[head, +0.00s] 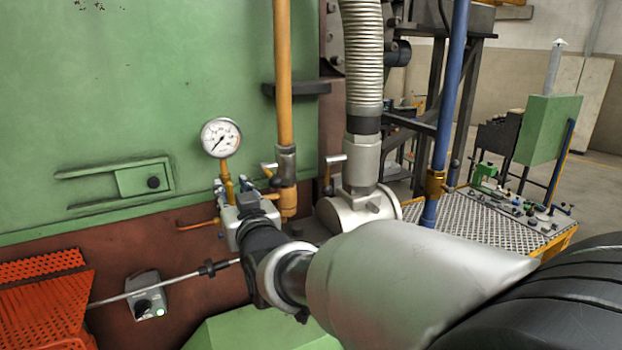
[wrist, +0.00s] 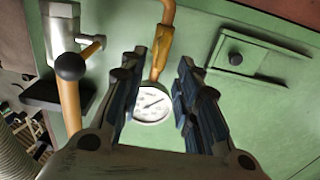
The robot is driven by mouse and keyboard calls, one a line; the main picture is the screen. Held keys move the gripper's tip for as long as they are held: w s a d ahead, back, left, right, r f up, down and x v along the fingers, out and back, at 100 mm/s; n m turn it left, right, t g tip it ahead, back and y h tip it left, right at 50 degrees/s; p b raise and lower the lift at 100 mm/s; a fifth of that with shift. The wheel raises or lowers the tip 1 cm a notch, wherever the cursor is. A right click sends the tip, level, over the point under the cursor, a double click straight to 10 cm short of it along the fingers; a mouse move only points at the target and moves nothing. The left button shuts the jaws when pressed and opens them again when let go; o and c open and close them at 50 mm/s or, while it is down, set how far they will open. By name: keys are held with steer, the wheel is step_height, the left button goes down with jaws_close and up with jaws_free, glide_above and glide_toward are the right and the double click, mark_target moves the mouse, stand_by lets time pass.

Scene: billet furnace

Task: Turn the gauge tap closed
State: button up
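The pressure gauge (head: 221,137) has a round white dial and stands on a brass stem (head: 227,178) in front of the green furnace wall. In the wrist view the gauge (wrist: 152,105) and its brass stem (wrist: 163,45) show between the fingers. I cannot make out the gauge tap's handle clearly; the lower fittings are partly hidden behind my gripper. My gripper (wrist: 162,62) is open, one dark-blue finger on each side of the stem in the picture. Nothing is seen held. Whether the fingers touch anything cannot be told.
A yellow pipe (head: 284,75) with a lever valve (head: 286,170) rises right of the gauge; a lever with a black ball knob (wrist: 70,67) is near the left finger. A ribbed hose (head: 362,50) stands farther right. An orange mesh guard (head: 45,300) is at lower left.

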mark_target(231, 187)
steer(key=shift+x, duration=2.15)
steer(key=shift+d, duration=0.1)
jaws_close()
